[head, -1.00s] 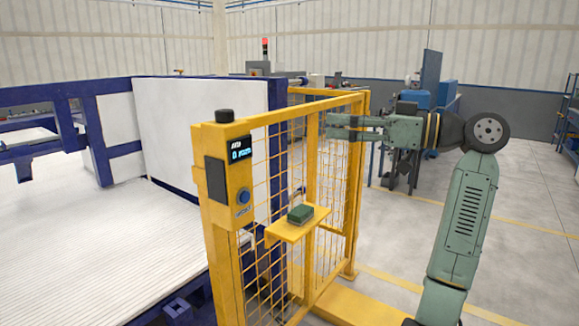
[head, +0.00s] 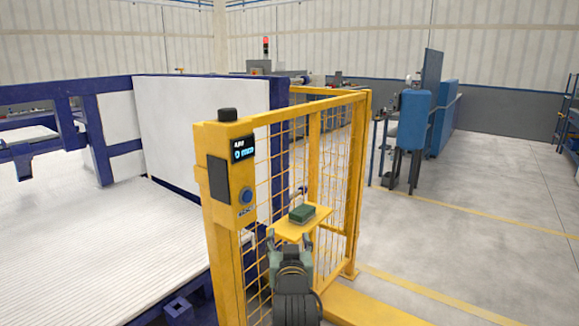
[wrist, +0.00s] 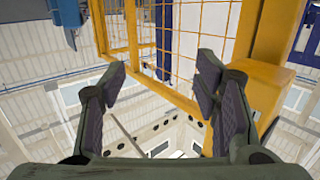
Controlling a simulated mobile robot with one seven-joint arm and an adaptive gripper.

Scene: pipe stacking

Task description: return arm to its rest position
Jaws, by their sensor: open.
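My gripper (wrist: 158,82) is open in the wrist view, with its two dark-padded fingers wide apart and nothing between them. In the head view my gripper (head: 289,245) is low in the middle, in front of the yellow fence and just below a small yellow shelf. My arm is folded in there, and most of it is hidden or out of the picture. No pipe shows in my gripper.
The yellow mesh fence (head: 335,190) carries a control panel (head: 243,172) and the yellow shelf (head: 282,232) with a green block (head: 302,214). A blue-framed machine (head: 280,120) stands at left. The floor (head: 470,235) at right is clear. The fence (wrist: 190,45) crosses the wrist view.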

